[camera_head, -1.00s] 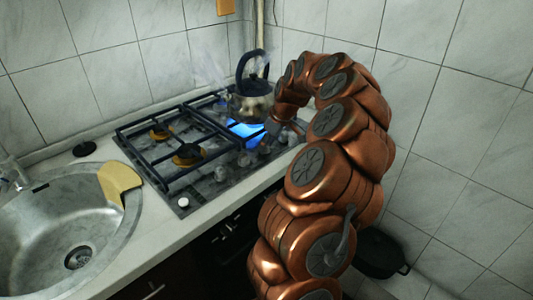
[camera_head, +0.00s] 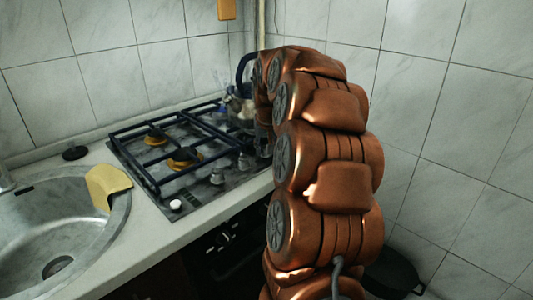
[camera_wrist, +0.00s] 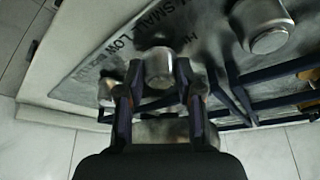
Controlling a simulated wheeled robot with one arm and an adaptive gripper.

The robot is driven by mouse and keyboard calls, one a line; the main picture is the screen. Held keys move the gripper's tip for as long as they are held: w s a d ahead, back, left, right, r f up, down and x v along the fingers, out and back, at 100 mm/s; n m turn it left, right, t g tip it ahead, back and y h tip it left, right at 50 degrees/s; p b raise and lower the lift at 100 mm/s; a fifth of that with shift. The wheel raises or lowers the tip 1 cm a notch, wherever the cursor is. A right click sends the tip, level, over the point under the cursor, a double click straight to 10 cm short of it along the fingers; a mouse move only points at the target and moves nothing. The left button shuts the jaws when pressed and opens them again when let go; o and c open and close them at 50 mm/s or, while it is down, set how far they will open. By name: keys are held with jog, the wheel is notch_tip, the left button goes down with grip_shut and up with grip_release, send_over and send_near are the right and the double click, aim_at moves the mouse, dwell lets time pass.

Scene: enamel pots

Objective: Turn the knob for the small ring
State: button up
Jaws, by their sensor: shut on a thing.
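A metal knob (camera_wrist: 158,66) on the hob's front panel sits between my fingertips in the wrist view. My gripper (camera_wrist: 158,78) is shut on it. The panel lettering beside it reads "SMALL", "LOW" and "HI", partly cut off or covered. The knob's exact pointer angle cannot be told. The hob (camera_head: 150,178) has black grates and yellow-brown burners. A kettle (camera_head: 238,110) stands at the back right, partly behind my arm. No blue flame shows.
More knobs (camera_head: 217,178) line the hob front. A sink (camera_head: 100,240) with a yellow cloth (camera_head: 106,185) lies left. A black pot (camera_head: 392,272) is low at right. Tiled walls close off the back and right.

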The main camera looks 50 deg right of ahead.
jog(key=shift+m+h+b, duration=0.3)
jog(key=shift+m+b, duration=0.1)
jog(key=shift+m, duration=0.4)
jog(key=shift+w+r, duration=0.1)
jog(key=o, duration=1.2)
jog(key=shift+c, duration=0.2)
jog(key=v, duration=1.2)
jog(key=shift+w, duration=0.25)
jog(key=shift+d, duration=0.1)
